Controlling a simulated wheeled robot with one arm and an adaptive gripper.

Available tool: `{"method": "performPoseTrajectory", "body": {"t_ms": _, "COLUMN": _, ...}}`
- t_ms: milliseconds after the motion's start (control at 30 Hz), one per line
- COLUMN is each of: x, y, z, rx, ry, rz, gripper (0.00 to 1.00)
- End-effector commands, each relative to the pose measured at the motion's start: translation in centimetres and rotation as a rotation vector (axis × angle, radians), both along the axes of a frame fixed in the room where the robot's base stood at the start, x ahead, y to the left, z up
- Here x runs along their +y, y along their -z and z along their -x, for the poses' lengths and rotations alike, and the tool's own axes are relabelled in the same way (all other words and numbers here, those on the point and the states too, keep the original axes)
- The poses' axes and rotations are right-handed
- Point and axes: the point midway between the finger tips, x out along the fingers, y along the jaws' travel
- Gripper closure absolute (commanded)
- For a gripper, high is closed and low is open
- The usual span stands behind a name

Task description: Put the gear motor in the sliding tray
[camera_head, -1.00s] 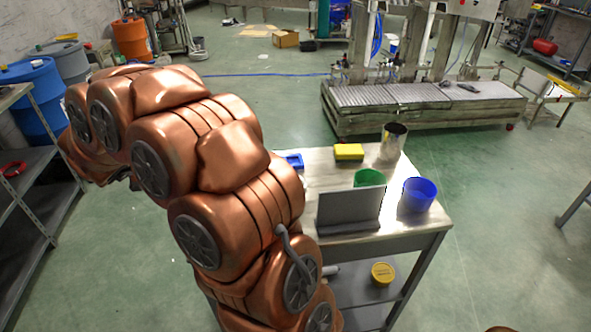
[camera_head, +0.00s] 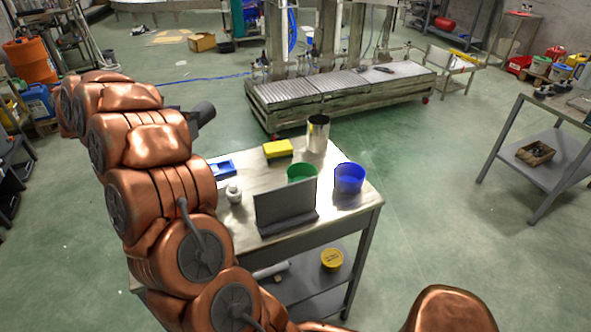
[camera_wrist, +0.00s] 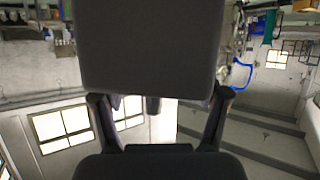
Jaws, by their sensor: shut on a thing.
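My gripper (camera_wrist: 160,96) is shut on a big grey block, which I take for the gear motor (camera_wrist: 150,45); a small dark stub shows below it between the fingers. The arm hides most of my gripper there. I cannot make out for sure which thing is the sliding tray; a small blue tray-like part (camera_head: 222,168) lies at the worktable's left.
The worktable (camera_head: 345,213) bears a grey upright plate (camera_head: 285,205), a green cup (camera_head: 302,172), a blue cup (camera_head: 349,178), a metal can (camera_head: 318,133), a yellow block (camera_head: 277,148) and a small white item (camera_head: 234,192). Another table (camera_head: 540,120) stands right. Open floor lies between.

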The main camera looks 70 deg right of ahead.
Motion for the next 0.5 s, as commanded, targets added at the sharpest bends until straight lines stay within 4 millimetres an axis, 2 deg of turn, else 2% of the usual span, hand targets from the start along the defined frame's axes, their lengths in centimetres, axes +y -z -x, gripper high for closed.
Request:
{"method": "performPoseTrajectory", "body": {"t_ms": 33, "x": -1.2, "y": -0.2, "z": 1.5, "rx": 0.001, "ry": 0.054, "rz": 0.005, "gripper": 0.96}}
{"method": "performPoseTrajectory", "body": {"t_ms": 200, "x": -4.2, "y": 0.6, "z": 6.7, "rx": 0.006, "ry": 0.242, "rz": 0.008, "gripper": 0.96}}
{"method": "performPoseTrajectory", "body": {"t_ms": 500, "x": -7.3, "y": 2.5, "z": 16.1, "rx": 0.019, "ry": 0.571, "rz": 0.008, "gripper": 0.96}}
